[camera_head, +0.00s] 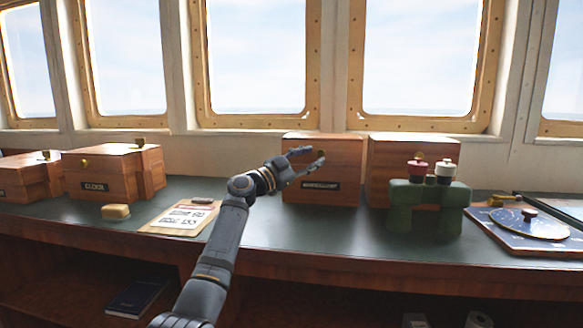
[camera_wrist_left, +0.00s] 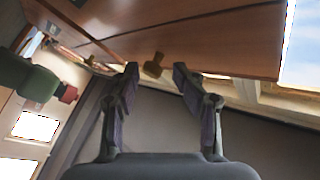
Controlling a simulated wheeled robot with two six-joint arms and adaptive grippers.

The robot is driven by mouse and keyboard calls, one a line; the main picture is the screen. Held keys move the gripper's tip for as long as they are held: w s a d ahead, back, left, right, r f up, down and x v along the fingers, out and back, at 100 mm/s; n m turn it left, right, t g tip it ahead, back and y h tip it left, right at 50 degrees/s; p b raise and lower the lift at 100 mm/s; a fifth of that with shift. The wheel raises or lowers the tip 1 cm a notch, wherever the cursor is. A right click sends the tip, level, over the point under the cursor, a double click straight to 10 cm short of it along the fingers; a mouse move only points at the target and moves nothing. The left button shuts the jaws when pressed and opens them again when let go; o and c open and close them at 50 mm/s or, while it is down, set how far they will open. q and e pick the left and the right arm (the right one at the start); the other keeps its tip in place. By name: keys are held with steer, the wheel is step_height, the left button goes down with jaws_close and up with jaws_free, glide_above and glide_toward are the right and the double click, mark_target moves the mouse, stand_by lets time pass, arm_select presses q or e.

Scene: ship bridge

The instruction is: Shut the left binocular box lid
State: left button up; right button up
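The left one of two middle wooden boxes (camera_head: 345,158) stands on the green counter, with a dark label on its front and a small brass knob (camera_head: 320,152). I cannot tell surely how its lid sits. My left gripper (camera_head: 318,157) is in front of this box near its upper front. In the left wrist view, my gripper (camera_wrist_left: 156,72) is open and empty. The brass knob (camera_wrist_left: 153,66) shows beyond and between its fingertips, below a wide wooden surface (camera_wrist_left: 215,45). I cannot tell whether a finger touches it. My right gripper is not in view.
A second wooden box (camera_head: 412,148) stands to the right, behind a green object (camera_head: 432,190) with red and white tops. A clipboard (camera_head: 182,217), a sponge-like block (camera_head: 116,212) and a box labelled as a clock's (camera_head: 110,170) lie left. A chart instrument (camera_head: 530,225) lies right.

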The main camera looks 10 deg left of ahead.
arm_select(q)
steer(key=v, duration=0.9)
steer(key=shift+s+a, duration=0.2)
steer(key=shift+a, duration=0.1)
steer(key=shift+f, duration=0.2)
